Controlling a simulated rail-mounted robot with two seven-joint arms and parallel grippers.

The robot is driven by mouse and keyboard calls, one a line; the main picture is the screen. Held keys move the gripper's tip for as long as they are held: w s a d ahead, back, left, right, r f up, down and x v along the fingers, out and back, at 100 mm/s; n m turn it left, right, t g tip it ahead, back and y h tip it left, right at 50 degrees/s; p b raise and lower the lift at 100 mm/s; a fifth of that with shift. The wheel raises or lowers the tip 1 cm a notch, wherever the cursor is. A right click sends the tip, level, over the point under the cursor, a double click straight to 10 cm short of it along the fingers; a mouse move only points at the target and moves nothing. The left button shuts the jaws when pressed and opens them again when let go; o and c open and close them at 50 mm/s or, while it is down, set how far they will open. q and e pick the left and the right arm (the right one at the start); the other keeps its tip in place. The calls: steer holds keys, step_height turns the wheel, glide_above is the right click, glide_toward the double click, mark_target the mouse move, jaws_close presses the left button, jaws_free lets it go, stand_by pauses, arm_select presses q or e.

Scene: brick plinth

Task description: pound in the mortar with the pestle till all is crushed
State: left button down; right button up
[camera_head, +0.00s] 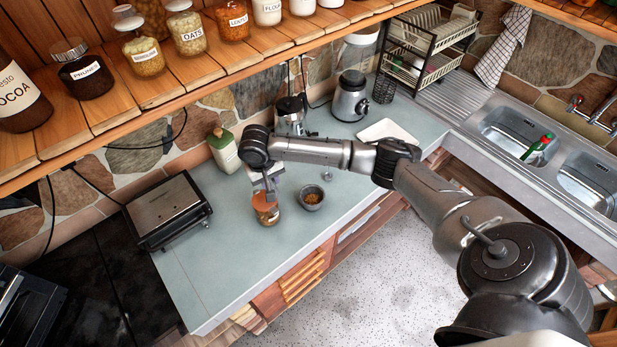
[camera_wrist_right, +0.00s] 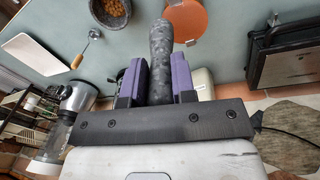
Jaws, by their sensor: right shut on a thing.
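The mortar (camera_head: 312,204), a small dark grey bowl with brown-orange bits in it, stands on the grey-green counter. It also shows at the top of the right wrist view (camera_wrist_right: 126,18), cut off by the edge. My right gripper (camera_wrist_right: 158,75) is shut on the pestle (camera_wrist_right: 160,45), a dark speckled stone rod, seen between its purple pads. In the head view my right gripper (camera_head: 266,186) is left of the mortar, above or beside an orange-lidded jar (camera_head: 267,217). The pestle is not clear there. The pestle is apart from the mortar. My left gripper is not in view.
The jar's orange lid (camera_wrist_right: 188,20) shows behind the pestle's end. A grill (camera_head: 168,211) is to the left and a green-white bottle (camera_head: 224,150) behind. A white board (camera_head: 388,131) and blender base (camera_head: 350,98) are back right. A jar shelf (camera_head: 150,80) overhangs the counter.

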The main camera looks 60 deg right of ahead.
steer(key=s+d+f+m+b, duration=0.1)
steer(key=s+d+f+b, duration=0.1)
steer(key=d+f, duration=0.4)
steer(key=s+d+f+m+b, duration=0.1)
steer(key=s+d+f+b, duration=0.2)
steer(key=d+f, duration=0.4)
step_height(320, 180, down, 3)
steer(key=shift+s+r+b, duration=0.2)
steer(key=shift+s+b, duration=0.05)
steer(key=shift+b, duration=0.65)
steer(key=shift+d, duration=0.1)
steer(key=o, duration=0.3)
steer(key=shift+c, duration=1.4)
